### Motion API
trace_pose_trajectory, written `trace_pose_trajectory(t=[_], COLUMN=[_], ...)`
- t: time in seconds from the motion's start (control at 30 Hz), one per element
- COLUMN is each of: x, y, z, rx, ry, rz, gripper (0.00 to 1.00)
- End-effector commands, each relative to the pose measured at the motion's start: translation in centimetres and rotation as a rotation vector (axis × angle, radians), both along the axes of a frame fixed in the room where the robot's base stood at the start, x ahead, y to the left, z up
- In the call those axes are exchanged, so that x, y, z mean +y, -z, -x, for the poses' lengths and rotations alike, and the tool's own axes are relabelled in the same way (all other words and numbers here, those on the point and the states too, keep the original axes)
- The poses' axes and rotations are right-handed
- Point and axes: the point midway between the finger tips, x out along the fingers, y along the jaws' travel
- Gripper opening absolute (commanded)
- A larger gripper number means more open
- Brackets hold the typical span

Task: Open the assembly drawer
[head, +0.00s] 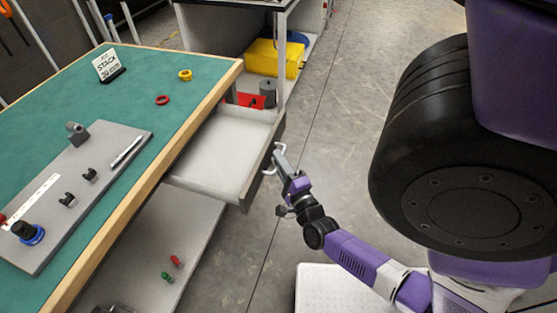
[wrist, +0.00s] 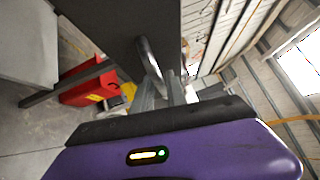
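The assembly drawer (head: 218,150) stands pulled out from under the green-topped workbench (head: 150,75), and its pale inside looks empty. Its curved metal handle (head: 270,158) is on the dark front panel (head: 262,170). My gripper (head: 279,156) is at this handle, outside the drawer front. In the wrist view the handle (wrist: 150,58) runs down between the two fingers of my gripper (wrist: 161,90), which look closed around it. The exact contact is partly hidden by the gripper body.
A grey board (head: 105,165) with small fittings lies on the bench, near a red ring (head: 162,100), a yellow ring (head: 185,75) and a sign (head: 107,66). A lower shelf (head: 165,235) holds small parts. A yellow container (head: 272,58) sits behind the drawer. Floor right of the drawer is clear.

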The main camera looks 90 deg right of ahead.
Motion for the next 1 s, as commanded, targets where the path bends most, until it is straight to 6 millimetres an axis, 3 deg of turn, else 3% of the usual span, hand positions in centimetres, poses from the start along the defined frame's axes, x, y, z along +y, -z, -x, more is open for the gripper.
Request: trace_pose_trajectory(t=[0.37, 0.8, 1.0], x=[0.3, 5.7, 6.6], y=[0.0, 0.9, 1.0], z=[0.3, 3.5, 4.0], rx=[0.0, 0.002, 0.0], ry=[0.002, 0.001, 0.001], rz=[0.002, 0.001, 0.001], gripper=[0.2, 0.2, 0.2])
